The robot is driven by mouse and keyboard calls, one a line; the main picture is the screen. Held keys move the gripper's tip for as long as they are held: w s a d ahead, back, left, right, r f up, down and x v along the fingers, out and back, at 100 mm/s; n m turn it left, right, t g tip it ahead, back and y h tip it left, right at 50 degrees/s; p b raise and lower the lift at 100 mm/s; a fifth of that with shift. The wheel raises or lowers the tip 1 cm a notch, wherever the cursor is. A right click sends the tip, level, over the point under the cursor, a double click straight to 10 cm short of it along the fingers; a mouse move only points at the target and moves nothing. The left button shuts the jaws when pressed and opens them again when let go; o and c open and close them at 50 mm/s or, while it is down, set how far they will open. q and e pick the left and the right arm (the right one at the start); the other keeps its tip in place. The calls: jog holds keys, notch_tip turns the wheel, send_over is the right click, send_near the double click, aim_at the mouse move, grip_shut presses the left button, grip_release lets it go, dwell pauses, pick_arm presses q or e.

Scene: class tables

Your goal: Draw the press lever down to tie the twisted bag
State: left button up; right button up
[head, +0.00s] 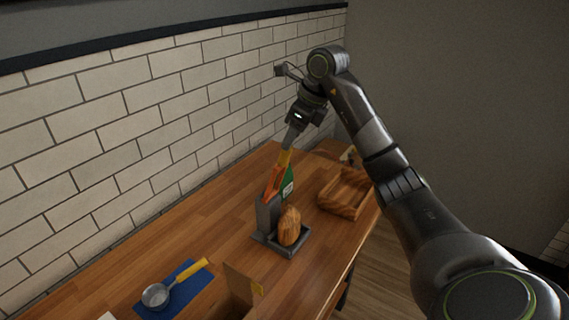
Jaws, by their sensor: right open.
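The tying press stands on the wooden table, with a dark grey base and upright (267,216) and orange and green parts above. A yellow-orange lever (285,158) rises steeply from its top. The bag (290,227), a brown rounded bundle, sits upright on the press base, in front of the upright; its twisted neck is not clear. My right gripper (290,140) points down at the top end of the lever, with its open fingers at or very near it. Whether they touch the lever is too small to tell. My left gripper is not in view.
A wooden tray (326,200) stands right of the press, near the table's edge. A metal scoop (155,296) with a yellow handle lies on a blue mat (184,291) at front left. A cardboard box (238,284) stands in front. A tiled wall runs along the back.

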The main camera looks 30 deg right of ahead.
aim_at(284, 153)
jog(key=shift+p+x, duration=0.3)
jog(key=shift+x, duration=0.6)
jog(key=p+x, duration=0.1)
jog(key=x, duration=0.2)
jog(key=shift+w+f+p, duration=0.2)
jog(key=shift+f+p, duration=0.1)
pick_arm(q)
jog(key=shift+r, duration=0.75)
pick_arm(e)
jog(key=shift+w+a+f, duration=0.15)
jog(key=shift+f, duration=0.45)
